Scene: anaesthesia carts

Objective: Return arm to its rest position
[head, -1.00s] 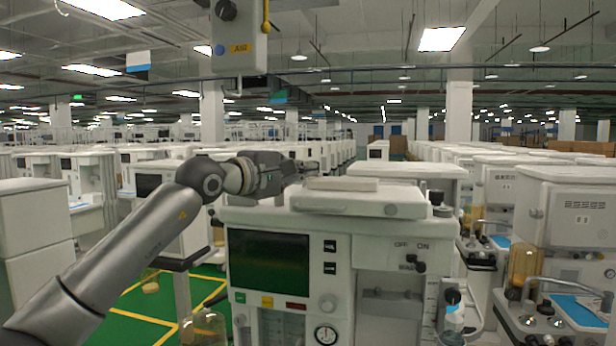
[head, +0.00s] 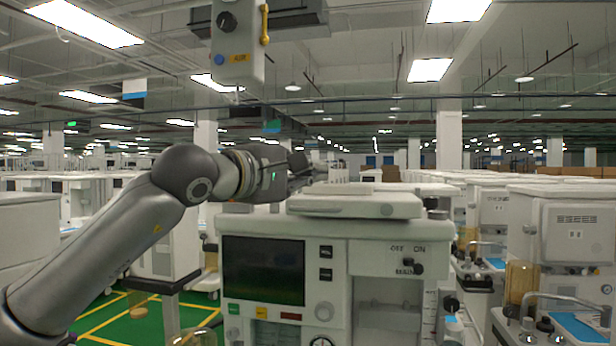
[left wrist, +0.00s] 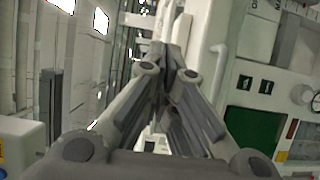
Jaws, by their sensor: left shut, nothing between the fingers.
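My left arm comes in from the left in the head view. My left gripper (head: 300,170) is level with the top of the nearest anaesthesia cart (head: 375,232), on its left side and partly hidden behind my wrist. In the left wrist view the fingers of the left gripper (left wrist: 168,75) meet with nothing between them. The cart's panel with a dark green screen (left wrist: 254,128) lies to the right of the fingers there. My right gripper is in no view.
A grey-white box with a knob (head: 237,42) hangs overhead, above the gripper. More carts stand close on the right (head: 565,240) and the left (head: 165,240). A green floor with yellow lines (head: 135,325) shows at lower left.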

